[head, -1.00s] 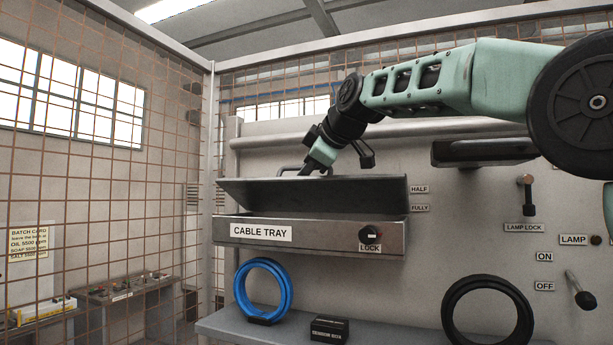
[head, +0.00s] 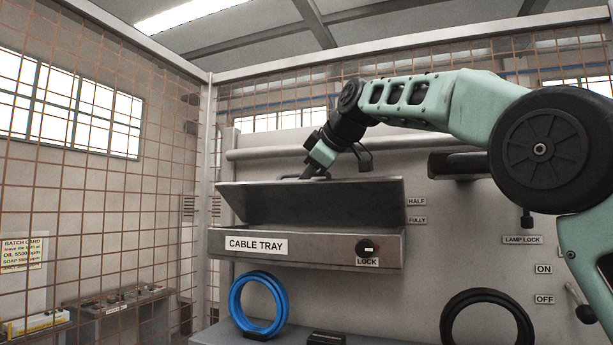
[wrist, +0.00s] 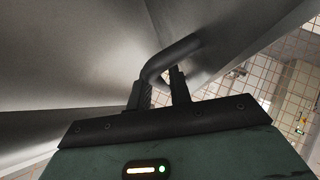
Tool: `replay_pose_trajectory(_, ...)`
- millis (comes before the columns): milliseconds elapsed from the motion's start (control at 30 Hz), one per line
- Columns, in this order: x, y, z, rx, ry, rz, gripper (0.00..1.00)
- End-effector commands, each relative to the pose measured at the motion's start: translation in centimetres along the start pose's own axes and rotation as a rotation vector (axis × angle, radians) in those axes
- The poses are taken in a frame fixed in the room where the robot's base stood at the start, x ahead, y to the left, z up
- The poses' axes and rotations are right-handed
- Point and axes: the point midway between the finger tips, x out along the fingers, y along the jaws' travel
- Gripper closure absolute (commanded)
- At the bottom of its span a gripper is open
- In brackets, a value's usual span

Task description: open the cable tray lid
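The cable tray (head: 330,246) is a grey metal box on the wall panel with a "CABLE TRAY" label. Its lid (head: 325,202) is tilted up from the box, leaving a dark gap at the front. The lid's bar handle shows in the wrist view (wrist: 174,57), curving between my fingertips. My gripper (head: 314,174) is at the top of the lid, and in the wrist view (wrist: 161,80) its fingers stand a bar's width apart, appearing shut on the handle. The exact contact is partly hidden. A black lock knob (head: 367,248) is on the tray front at right.
"HALF" (head: 416,202) and "FULLY" (head: 417,220) labels are right of the lid. A blue cable coil (head: 235,305) and a black coil (head: 446,330) stand below on a shelf. A horizontal pipe (head: 260,154) runs behind the arm. Wire mesh closes off the left.

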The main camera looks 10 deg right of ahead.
Motion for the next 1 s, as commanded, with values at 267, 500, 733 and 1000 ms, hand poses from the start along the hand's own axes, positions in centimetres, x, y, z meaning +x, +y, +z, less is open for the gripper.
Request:
replay_pose_trajectory(267, -0.1, -0.1, 0.0, 0.000, 0.000, -0.001, 0.80)
replay_pose_trajectory(500, -2.9, -0.2, 0.2, -0.001, 0.002, 0.002, 0.80)
replay_pose_trajectory(733, -8.3, -0.1, 0.2, -0.001, 0.002, 0.004, 0.80)
replay_pose_trajectory(1000, -14.2, 0.0, 0.0, 0.000, 0.001, 0.002, 0.80)
